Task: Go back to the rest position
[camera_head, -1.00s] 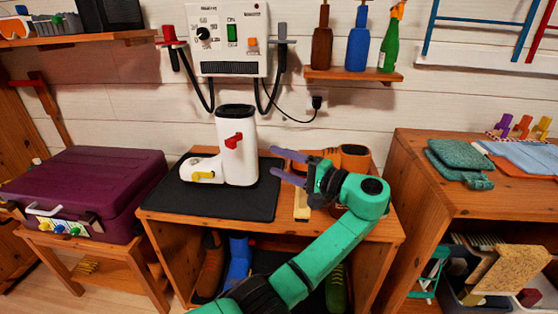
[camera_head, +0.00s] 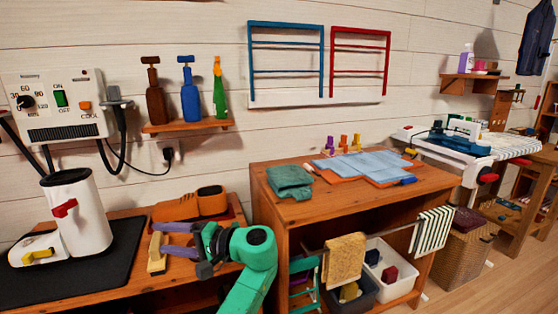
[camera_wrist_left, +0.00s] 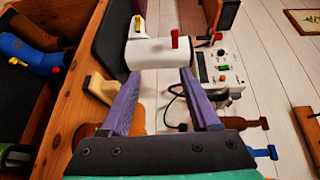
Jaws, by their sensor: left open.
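My left gripper (camera_head: 172,239) reaches over the low wooden bench at the lower left of the head view. Its two purple fingers are apart with nothing between them. In the left wrist view the fingers (camera_wrist_left: 158,95) are also spread, with the white boot (camera_wrist_left: 155,53) beyond their tips. In the head view the white boot with a red clip (camera_head: 80,215) stands on a black mat (camera_head: 125,255), left of the fingertips and apart from them. My right gripper is in neither current view.
A brush (camera_head: 157,254) and an orange shoe (camera_head: 195,204) lie close to my left gripper. A wooden table (camera_head: 280,205) with folded cloths stands to the right. Bottles (camera_head: 190,95) stand on a wall shelf. A dryer panel (camera_head: 60,100) hangs at the left. Floor shows at the lower right.

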